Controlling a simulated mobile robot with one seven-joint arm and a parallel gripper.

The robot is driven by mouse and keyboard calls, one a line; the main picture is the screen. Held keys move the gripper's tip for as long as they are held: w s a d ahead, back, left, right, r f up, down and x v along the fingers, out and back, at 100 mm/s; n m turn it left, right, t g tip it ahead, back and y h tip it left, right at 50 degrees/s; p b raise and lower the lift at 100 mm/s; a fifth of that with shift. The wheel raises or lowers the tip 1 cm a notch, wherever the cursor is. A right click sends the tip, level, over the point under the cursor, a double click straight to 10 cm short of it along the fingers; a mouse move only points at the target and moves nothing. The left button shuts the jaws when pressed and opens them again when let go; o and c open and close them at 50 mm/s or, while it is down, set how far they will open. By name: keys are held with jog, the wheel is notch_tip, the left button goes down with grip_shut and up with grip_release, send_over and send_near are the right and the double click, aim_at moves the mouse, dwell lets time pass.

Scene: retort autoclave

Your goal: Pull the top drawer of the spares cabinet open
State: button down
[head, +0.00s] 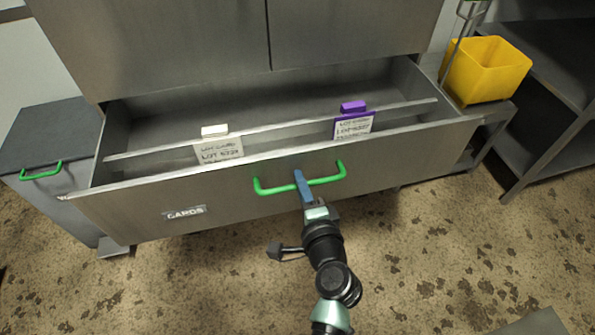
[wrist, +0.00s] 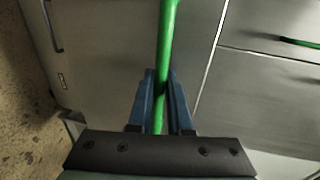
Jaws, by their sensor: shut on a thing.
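A wide grey metal drawer (head: 232,196) with a label that seems to read "CARDS" (head: 185,212) stands pulled out, its inside showing. Its green bar handle (head: 326,180) runs across the front. My gripper (head: 300,182) is shut on the middle of this handle, its blue fingers on either side of the bar. In the wrist view the green handle (wrist: 167,40) passes between the fingers of my gripper (wrist: 160,95). I cannot tell from a label whether this is the spares cabinet. The grey cabinet body with two doors (head: 170,45) rises above the drawer.
Inside the drawer stand a white-topped lot card (head: 218,149) and a purple-topped one (head: 353,125), by a thin divider. A low grey unit with a green handle (head: 41,171) is at left. A yellow bin (head: 487,70) sits on a shelf at right. Speckled floor in front is mostly clear.

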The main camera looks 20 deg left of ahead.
jog(key=shift+s+d, duration=0.25)
jog(key=shift+s, duration=0.05)
jog(key=c, duration=0.8)
grip_release()
jog(key=shift+c, duration=0.2)
jog(key=p+v, duration=0.1)
jog(key=v, duration=1.2)
